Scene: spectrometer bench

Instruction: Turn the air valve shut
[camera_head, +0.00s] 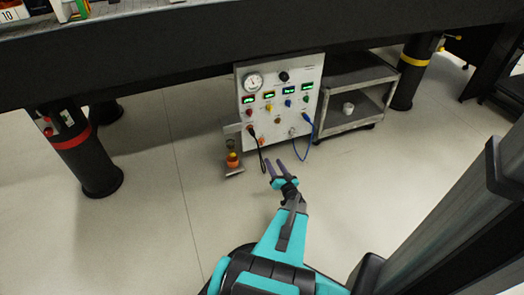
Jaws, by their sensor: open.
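I cannot tell for certain which part is the air valve. A white control panel (282,100) under the bench carries a round dial gauge (253,82), a black knob (284,76), green-lit displays and several small coloured knobs. Small red and pale fittings (47,127) sit on the left bench leg, and a small yellow part (453,37) sticks out beside the right leg. My gripper (275,170) is open, with its two fingers apart and nothing seen between them. In the picture it is just below the panel; its distance from the panel is unclear.
A grey metal cart (354,75) holding a white cup (348,108) stands right of the panel. A small stand with an orange-based item (233,160) is at its left. Black and blue (309,140) cables hang in front. The dark bench (190,50) spans above. Floor at left is clear.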

